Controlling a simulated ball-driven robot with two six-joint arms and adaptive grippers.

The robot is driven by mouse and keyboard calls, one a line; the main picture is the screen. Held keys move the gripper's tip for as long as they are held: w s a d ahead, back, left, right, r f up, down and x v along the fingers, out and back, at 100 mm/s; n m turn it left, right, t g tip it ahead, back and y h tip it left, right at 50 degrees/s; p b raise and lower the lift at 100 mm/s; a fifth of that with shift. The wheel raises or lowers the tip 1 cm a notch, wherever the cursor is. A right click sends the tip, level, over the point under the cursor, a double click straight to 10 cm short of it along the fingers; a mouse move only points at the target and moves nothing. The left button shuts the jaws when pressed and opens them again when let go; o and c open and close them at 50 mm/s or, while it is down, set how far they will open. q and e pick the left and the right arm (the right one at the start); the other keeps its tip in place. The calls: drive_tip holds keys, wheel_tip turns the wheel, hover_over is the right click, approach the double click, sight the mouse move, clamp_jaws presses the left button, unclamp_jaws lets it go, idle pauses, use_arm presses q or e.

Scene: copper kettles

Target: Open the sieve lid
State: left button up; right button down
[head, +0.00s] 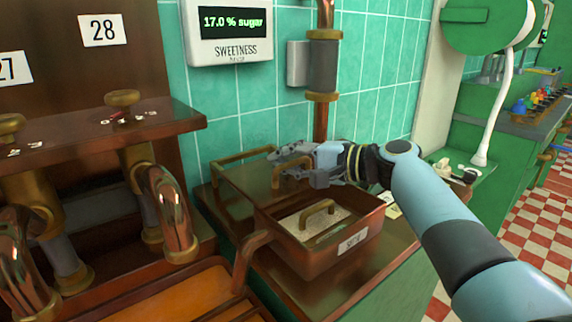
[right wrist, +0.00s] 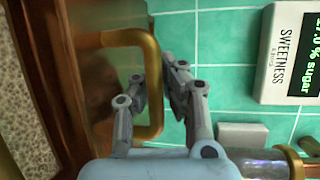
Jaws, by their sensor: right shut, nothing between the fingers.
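The sieve is a copper box (head: 313,262) with a white label on its front, standing on a brown counter. Its top is uncovered: a pale grainy surface with a small brass handle (head: 318,212) shows inside. A copper panel that looks like the lid (head: 243,180) is behind the box, leaning back, with brass handles. My right gripper (head: 283,162) is at the lid's right handle. In the right wrist view the fingers (right wrist: 158,82) are beside the brass lid handle (right wrist: 128,38), shut and empty; whether they touch it is unclear. My left gripper is out of view.
A brass-banded pipe (head: 322,70) rises against the green tiled wall behind. A sweetness display (head: 230,32) hangs there. Copper pipework and a shelf (head: 100,138) crowd the left. A green machine (head: 490,25) stands at the right.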

drive_tip(key=c, duration=1.6)
unclamp_jaws()
drive_tip(key=v, duration=1.2)
drive_tip(key=shift+a, duration=0.1)
